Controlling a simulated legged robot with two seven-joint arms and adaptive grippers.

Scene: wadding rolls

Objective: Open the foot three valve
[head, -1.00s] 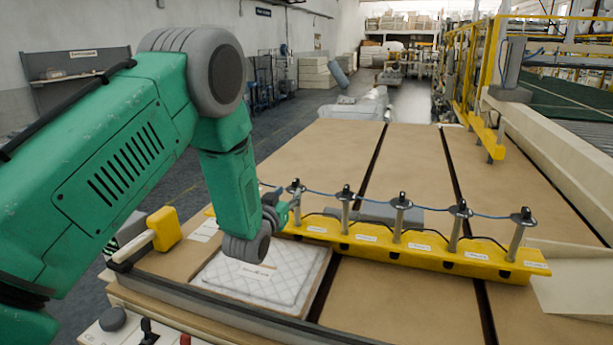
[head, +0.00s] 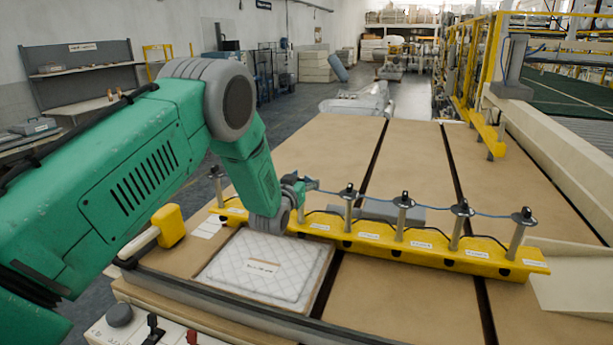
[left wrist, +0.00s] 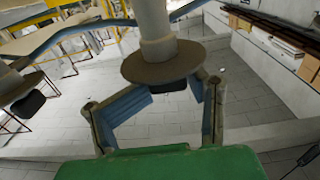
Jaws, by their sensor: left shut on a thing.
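A yellow bar (head: 440,252) lies across the table and carries a row of upright grey feet with round discs and dark caps, joined by a blue hose. The labels under them are too small to read. My left gripper (head: 305,184) is at the second foot from the left and hides its top. In the left wrist view, the fingers of my left gripper (left wrist: 172,86) stand either side of a dark valve cap (left wrist: 172,86) at the disc (left wrist: 162,63) of a foot, shut on it. My right gripper is not in view.
A quilted white pad (head: 265,268) with a label lies in front of the bar. A yellow-ended handle (head: 168,226) and a control panel (head: 150,328) are at the near left. A yellow frame (head: 470,70) stands at the right.

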